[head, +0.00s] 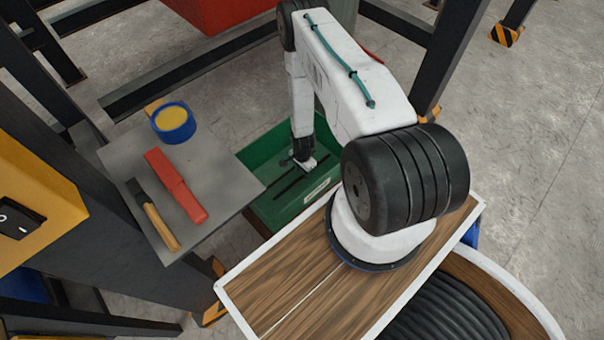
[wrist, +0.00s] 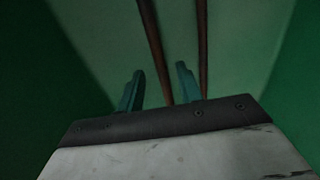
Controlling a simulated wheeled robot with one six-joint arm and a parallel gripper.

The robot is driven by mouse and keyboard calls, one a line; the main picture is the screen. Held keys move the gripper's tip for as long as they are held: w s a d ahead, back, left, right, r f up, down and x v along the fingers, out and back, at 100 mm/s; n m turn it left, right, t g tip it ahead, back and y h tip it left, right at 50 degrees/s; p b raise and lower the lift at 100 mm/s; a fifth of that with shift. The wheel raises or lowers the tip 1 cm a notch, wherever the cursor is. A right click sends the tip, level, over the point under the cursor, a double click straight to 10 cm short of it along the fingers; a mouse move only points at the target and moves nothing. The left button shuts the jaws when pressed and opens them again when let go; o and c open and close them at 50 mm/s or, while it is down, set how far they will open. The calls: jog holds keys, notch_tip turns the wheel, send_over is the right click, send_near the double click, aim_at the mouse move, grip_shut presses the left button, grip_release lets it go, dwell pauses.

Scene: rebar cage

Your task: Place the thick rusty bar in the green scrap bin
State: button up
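The green scrap bin (head: 262,152) stands on the floor beside the grey plate. My gripper (head: 303,162) is down at the bin. In the wrist view, the teal fingers of my gripper (wrist: 160,68) are apart, with nothing held between them. Two rusty bars lie in the bin. The left bar (wrist: 153,40) shows past the gap between the fingers, and the right bar (wrist: 203,45) passes to the right of the right finger. Their lower ends are hidden behind my gripper. I cannot tell for sure which bar is the thick one.
A grey plate (head: 125,150) left of the bin carries a blue tub with yellow inside (head: 173,121), a red tool (head: 175,186) and a wooden-handled tool (head: 158,222). Dark steel posts (head: 455,50) stand around the bin. Open concrete floor (head: 545,130) lies to the right.

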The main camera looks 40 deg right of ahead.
notch_tip(320, 180, up, 10)
notch_tip(320, 180, up, 20)
jog(key=n, duration=0.4)
send_over(302, 175)
jog(key=w+a, duration=0.2)
jog(key=w, duration=0.5)
jog(key=a+r+n, duration=0.2)
jog(key=r, duration=0.7)
jog(key=a+r+n, duration=0.1)
jog(key=a+r, duration=0.2)
jog(key=r, duration=0.7)
jog(key=s+a+r+n+t, duration=0.1)
jog(key=s+a+r+n, duration=0.2)
jog(key=s+r, duration=0.45)
jog(key=s+a+r+n, duration=0.2)
jog(key=s+a+r, duration=0.15)
jog(key=r, duration=0.65)
jog(key=s+a+r+n, duration=0.2)
jog(key=s+r, duration=0.1)
jog(key=s, duration=0.6)
jog(key=s+a+r+n, duration=0.2)
jog(key=s+r+n, duration=0.1)
jog(key=s, duration=0.6)
jog(key=shift+a+r+n, duration=0.15)
jog(key=shift+r+n, duration=0.15)
jog(key=shift+r, duration=0.4)
